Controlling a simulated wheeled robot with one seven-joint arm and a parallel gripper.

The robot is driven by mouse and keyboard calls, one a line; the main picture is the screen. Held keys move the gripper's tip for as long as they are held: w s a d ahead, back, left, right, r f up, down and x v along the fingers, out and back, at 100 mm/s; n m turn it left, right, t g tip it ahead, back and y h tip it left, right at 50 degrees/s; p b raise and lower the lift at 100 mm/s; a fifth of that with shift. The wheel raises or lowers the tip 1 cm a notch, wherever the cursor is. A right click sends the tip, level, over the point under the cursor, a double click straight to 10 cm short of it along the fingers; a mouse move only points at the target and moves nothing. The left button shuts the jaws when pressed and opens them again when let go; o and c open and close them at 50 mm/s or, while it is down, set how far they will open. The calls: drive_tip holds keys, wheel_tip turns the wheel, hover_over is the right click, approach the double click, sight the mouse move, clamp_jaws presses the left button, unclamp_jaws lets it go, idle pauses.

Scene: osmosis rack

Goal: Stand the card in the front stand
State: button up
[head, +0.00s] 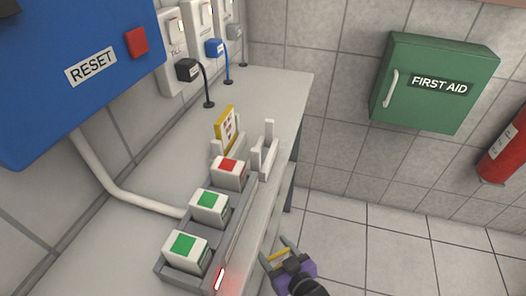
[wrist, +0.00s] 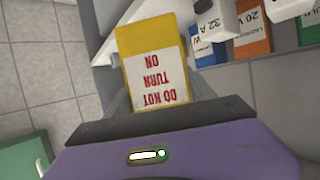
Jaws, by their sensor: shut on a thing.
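A yellow-edged card (wrist: 161,82) with a white panel and red "DO NOT TURN ON" lettering, upside down in the wrist view, is between my gripper's fingers (wrist: 160,98). My gripper (head: 275,250) is shut on it, in the head view low at the right of the bench's front edge; only a thin yellow strip of the card (head: 279,256) shows there. An empty white slotted stand (head: 265,158) is on the bench near its front edge, up and left of my gripper. A second yellow card (head: 226,128) stands upright in another white stand to its left.
A grey rack (head: 215,232) with white blocks bearing green or red tops runs along the bench edge near my gripper. A blue RESET box (head: 90,65) overhangs the bench. A green first aid cabinet (head: 436,83) is on the far wall. Floor right of the bench is clear.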

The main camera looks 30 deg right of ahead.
drive_tip(key=shift+f, duration=0.1)
wheel_tip(320, 180, up, 16)
drive_tip(key=p, duration=1.6)
drive_tip(key=shift+r, duration=0.2)
